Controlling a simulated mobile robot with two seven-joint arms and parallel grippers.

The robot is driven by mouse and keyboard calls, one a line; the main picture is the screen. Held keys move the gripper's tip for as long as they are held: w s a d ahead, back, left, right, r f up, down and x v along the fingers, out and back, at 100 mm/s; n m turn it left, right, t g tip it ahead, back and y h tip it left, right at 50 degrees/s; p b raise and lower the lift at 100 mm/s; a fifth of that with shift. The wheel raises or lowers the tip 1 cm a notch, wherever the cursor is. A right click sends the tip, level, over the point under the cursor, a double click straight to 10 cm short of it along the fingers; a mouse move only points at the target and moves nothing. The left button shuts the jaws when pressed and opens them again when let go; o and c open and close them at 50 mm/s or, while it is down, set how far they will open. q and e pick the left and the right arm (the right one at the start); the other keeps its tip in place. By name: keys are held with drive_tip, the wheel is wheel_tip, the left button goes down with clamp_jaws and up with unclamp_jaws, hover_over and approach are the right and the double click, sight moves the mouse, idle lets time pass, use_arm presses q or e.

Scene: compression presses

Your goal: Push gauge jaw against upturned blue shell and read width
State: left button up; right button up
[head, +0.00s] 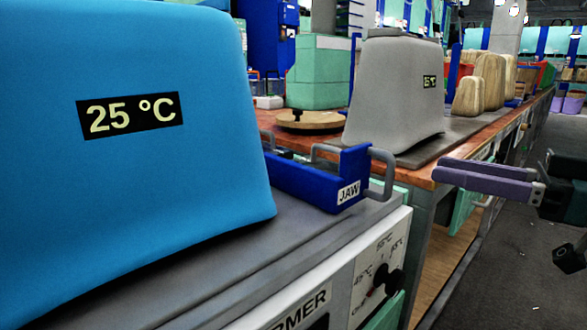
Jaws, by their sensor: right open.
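The large blue shell (150,190) fills the left of the head view and stands upturned, wide end down, on a grey surface. A display on it reads 25 °C. The blue gauge jaw (305,185), labelled JAW, lies just right of the shell, with grey bar handles (388,172) at its right end. Its left end meets the shell's edge in the picture; I cannot tell whether they touch. No width reading is visible. My right gripper (438,170) is open and empty, its purple fingers pointing left, a little right of the handle and apart from it. My left gripper is out of view.
The shell stands on a warmer (345,290) with a black dial on its front. A grey shell (395,90) reading 25 °C and several wooden blocks (480,85) stand on the bench behind.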

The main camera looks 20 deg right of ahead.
sight(391, 159)
drive_tip(key=shift+b+x, duration=1.15)
drive_tip(key=shift+x, duration=3.1)
drive_tip(key=shift+c, duration=0.2)
clamp_jaws()
